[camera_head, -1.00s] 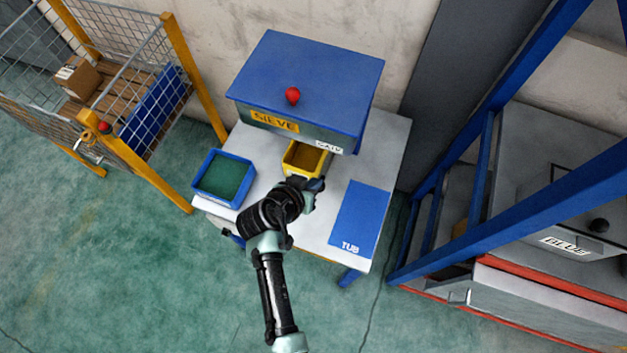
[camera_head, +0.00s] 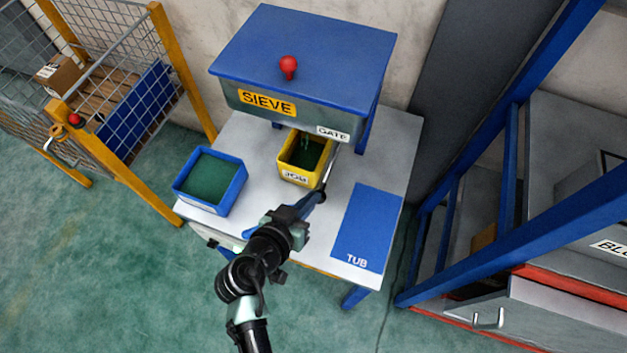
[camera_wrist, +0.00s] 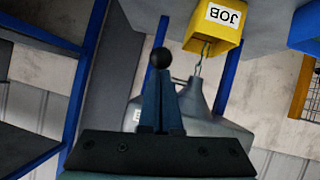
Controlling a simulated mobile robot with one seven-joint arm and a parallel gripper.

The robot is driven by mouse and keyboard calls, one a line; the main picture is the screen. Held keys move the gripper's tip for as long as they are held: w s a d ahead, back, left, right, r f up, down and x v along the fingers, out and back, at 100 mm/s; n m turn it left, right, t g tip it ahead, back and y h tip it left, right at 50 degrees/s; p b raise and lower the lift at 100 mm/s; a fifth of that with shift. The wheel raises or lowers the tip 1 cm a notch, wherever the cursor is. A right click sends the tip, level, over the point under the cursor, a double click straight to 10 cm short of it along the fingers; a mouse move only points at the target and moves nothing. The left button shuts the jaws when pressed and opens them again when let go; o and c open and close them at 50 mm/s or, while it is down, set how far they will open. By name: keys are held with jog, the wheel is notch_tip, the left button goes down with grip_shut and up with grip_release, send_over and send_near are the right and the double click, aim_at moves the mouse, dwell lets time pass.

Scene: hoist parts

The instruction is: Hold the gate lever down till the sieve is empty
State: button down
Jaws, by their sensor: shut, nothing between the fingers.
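The blue sieve (camera_head: 302,60) has a SIEVE label, a GATE label and a red knob on top. Under it stands the yellow JOB tub (camera_head: 292,178), with dark green material inside and a thin stream falling into it. The gate lever (camera_head: 330,168) slants down beside the tub to a black ball. My gripper (camera_head: 314,199) is shut and empty, its tips at that ball; the wrist view shows the ball (camera_wrist: 160,58) right at the fingertips (camera_wrist: 160,78), apparently touching. That view is upside down and shows the grey funnel (camera_wrist: 205,115), the stream and the tub (camera_wrist: 214,28).
A blue tray (camera_head: 210,182) of green material stands left of the tub on the white table (camera_head: 395,150). A blue TUB mat (camera_head: 366,225) lies bare at the right. A wire cage (camera_head: 120,90) stands left; a blue frame (camera_head: 505,170) stands right.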

jog(key=shift+s+f+b, duration=0.2)
jog(key=shift+f+b, duration=0.55)
jog(key=shift+f, duration=0.3)
jog(key=shift+d+f, duration=0.1)
jog(key=shift+f, duration=0.05)
